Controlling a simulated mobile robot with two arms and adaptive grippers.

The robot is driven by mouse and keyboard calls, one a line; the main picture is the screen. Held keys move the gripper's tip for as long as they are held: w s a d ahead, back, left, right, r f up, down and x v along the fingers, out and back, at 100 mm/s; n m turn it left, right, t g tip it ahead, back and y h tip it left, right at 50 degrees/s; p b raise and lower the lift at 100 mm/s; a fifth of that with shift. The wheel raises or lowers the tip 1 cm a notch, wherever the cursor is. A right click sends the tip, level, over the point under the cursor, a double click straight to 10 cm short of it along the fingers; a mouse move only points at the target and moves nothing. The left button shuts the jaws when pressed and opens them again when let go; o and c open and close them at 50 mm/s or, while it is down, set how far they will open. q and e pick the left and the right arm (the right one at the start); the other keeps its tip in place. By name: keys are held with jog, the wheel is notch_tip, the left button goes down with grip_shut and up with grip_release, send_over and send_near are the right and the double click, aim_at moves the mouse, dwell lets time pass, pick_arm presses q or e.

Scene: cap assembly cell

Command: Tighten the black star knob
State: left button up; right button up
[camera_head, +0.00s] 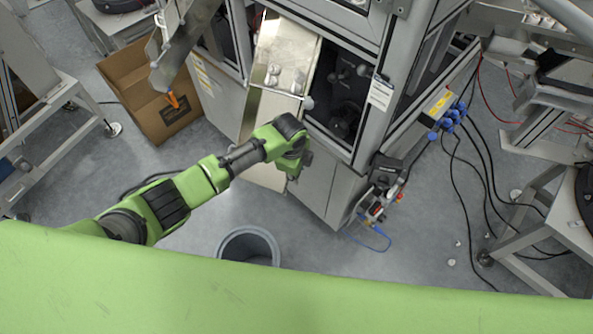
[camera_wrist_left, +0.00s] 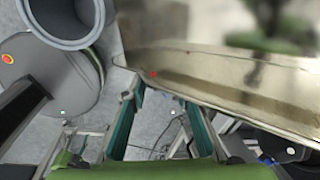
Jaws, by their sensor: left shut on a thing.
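My left arm reaches in from the left in the head view, and its gripper (camera_head: 298,170) is at the lower part of the metal chute (camera_head: 287,60) on the grey machine. In the left wrist view the two teal fingers of the left gripper (camera_wrist_left: 163,97) stand apart, with their tips going out of sight at the edge of the metal chute (camera_wrist_left: 235,95). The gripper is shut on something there. The black star knob cannot be made out in either view; it is hidden at the fingertips. My right gripper is not in view.
A grey bin (camera_head: 249,246) stands on the floor below the arm and also shows in the left wrist view (camera_wrist_left: 65,20). An open cardboard box (camera_head: 150,95) is at the left. The machine frame (camera_head: 370,110) is close on the right, with loose cables (camera_head: 455,170) beyond.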

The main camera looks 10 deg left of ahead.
pick_arm(q)
jog(key=o, duration=1.1)
jog(key=shift+r, duration=0.1)
jog(key=r, duration=0.4)
jog(key=s+r, duration=0.1)
jog(key=r, duration=0.2)
jog(key=s+r, duration=0.1)
jog(key=r, duration=0.3)
jog(key=shift+a+r, duration=0.3)
jog(key=shift+a, duration=0.05)
